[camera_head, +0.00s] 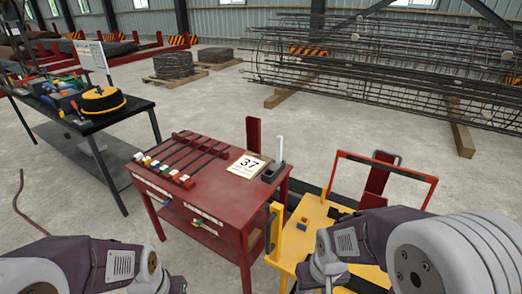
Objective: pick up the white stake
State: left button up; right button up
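A thin white upright piece, which looks like the white stake (280,148), stands at the right back corner of the red table (222,207). Its lower end is at a small dark holder (271,172); whether it sits inside or behind it I cannot tell. Links of both my arms show along the bottom edge, left and right. Neither gripper shows, so I cannot see its opening or whether it holds anything.
A white card marked 37 (247,165) lies beside the holder. Several dark rods (187,156) lie on the red table's left. A yellow cart (310,228) stands close at right, a black table (92,122) at left. A rebar cage (385,72) lies behind; open floor lies between.

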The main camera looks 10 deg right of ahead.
aim_at(279, 139)
jog(key=i+j, duration=0.2)
jog(key=j, duration=0.15)
jog(key=i+j, duration=0.25)
jog(key=i+j+z, duration=0.1)
jog(key=j, duration=0.35)
jog(key=i+j, duration=0.3)
jog(key=i+j+z, duration=0.1)
jog(key=j, duration=0.3)
jog(key=i+z, duration=0.1)
jog(key=i, duration=0.85)
